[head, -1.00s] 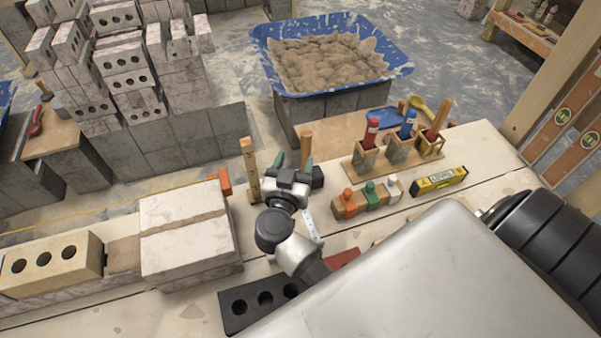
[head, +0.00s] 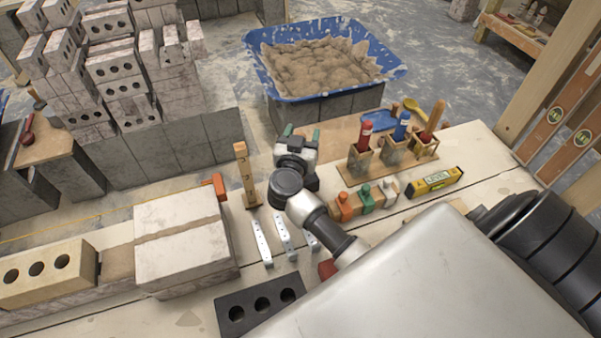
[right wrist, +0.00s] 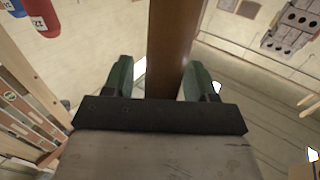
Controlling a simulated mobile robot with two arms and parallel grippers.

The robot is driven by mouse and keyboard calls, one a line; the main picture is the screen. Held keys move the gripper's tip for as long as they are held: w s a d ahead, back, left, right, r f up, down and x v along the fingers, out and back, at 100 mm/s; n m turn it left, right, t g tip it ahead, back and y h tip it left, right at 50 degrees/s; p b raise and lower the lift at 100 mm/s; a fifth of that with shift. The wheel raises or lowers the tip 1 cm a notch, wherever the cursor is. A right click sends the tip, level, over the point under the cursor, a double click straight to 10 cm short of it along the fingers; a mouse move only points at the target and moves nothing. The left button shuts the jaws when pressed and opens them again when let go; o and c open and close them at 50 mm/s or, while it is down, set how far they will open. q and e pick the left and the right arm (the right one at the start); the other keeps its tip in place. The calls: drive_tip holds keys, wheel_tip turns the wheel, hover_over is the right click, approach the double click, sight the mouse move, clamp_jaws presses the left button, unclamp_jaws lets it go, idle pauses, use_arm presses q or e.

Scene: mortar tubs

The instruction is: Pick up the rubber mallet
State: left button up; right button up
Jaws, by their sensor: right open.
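My right gripper (head: 302,132) is over the workbench with its two green fingertips apart, pointing away from me. In the right wrist view, a brown wooden handle (right wrist: 174,45) runs up between the open fingers (right wrist: 157,80), with a gap on each side. I take it for the rubber mallet's handle. In the head view my gripper and wrist cover most of the mallet, and I cannot make out its black head clearly. My left gripper is not in view.
A wooden post (head: 245,178) stands left of the gripper. Coloured-handled blocks (head: 366,200), a rack of tools (head: 385,155) and a yellow level (head: 434,182) are to the right. Pale blocks (head: 180,240) and a black brick (head: 258,305) are nearer. A blue mortar tub (head: 390,62) stands beyond.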

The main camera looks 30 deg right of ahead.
drive_tip(key=shift+c, duration=0.5)
clamp_jaws()
drive_tip(key=shift+r, duration=0.15)
wheel_tip(320, 180, up, 10)
drive_tip(key=p, duration=0.3)
drive_tip(key=c, duration=0.6)
unclamp_jaws()
clamp_jaws()
